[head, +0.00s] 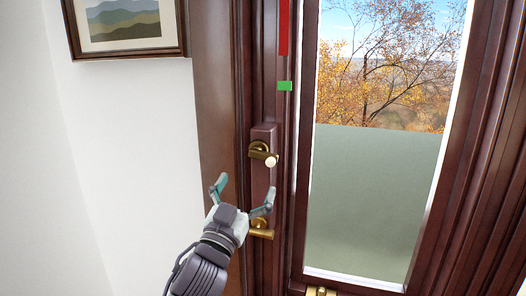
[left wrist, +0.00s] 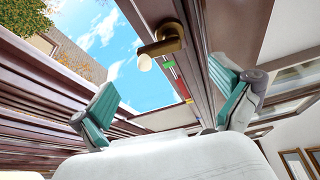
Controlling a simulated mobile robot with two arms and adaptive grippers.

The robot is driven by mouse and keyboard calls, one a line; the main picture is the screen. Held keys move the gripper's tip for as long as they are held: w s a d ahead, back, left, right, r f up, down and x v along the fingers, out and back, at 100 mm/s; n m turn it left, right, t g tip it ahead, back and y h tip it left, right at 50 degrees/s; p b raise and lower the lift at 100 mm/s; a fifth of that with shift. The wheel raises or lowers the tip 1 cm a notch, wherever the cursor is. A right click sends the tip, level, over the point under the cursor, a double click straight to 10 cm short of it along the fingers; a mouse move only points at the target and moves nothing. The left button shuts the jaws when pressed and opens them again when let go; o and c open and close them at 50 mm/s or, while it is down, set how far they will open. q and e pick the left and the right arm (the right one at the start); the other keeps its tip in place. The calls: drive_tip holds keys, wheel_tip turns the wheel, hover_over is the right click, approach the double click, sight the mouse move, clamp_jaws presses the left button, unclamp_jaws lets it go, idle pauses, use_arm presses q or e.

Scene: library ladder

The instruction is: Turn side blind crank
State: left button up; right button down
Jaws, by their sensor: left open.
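The brass crank (head: 259,148) with a pale end knob (head: 271,161) is mounted on a dark wooden plate on the window frame. In the left wrist view the crank (left wrist: 169,36) and its white knob (left wrist: 145,62) show beyond the fingers, apart from them. My left gripper (head: 244,188) is open and empty, just below and left of the crank; its teal fingers (left wrist: 163,85) are spread wide in the wrist view. A grey-green blind (head: 370,200) covers the lower part of the window pane. My right gripper is not in view.
A second brass handle (head: 261,232) sits lower on the frame, partly behind my left gripper. A red strip (head: 284,25) and a green marker (head: 285,86) are above the crank. A framed picture (head: 125,22) hangs on the white wall. Brass hardware (head: 320,291) shows at the bottom.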

sight(261, 158)
use_arm(q)
drive_tip(key=p+x, duration=0.1)
drive_tip(key=x, duration=0.9)
drive_tip(key=shift+d, duration=0.1)
drive_tip(key=c, duration=1.1)
drive_tip(key=shift+c, duration=0.2)
drive_tip(key=shift+p, duration=0.35)
drive_tip(key=m+g+h+p, duration=0.1)
drive_tip(key=m+p, duration=0.1)
drive_tip(key=m, duration=0.1)
drive_tip(key=shift+f+h, duration=0.1)
drive_tip(key=shift+h, duration=0.3)
drive_tip(key=m+g+p, duration=0.2)
drive_tip(key=m+p, duration=0.3)
drive_tip(key=a+f+m+g+h+p, duration=0.1)
drive_tip(key=m+p, duration=0.4)
drive_tip(key=m+g+h+p, duration=0.1)
drive_tip(key=m+g+p, duration=0.1)
drive_tip(key=m+p, duration=0.3)
drive_tip(key=shift+w+a+f+g, duration=0.3)
drive_tip(key=shift+a+f+m+g+p, duration=0.15)
drive_tip(key=shift+f+m+g+p, duration=0.2)
drive_tip(key=shift+m+p, duration=0.75)
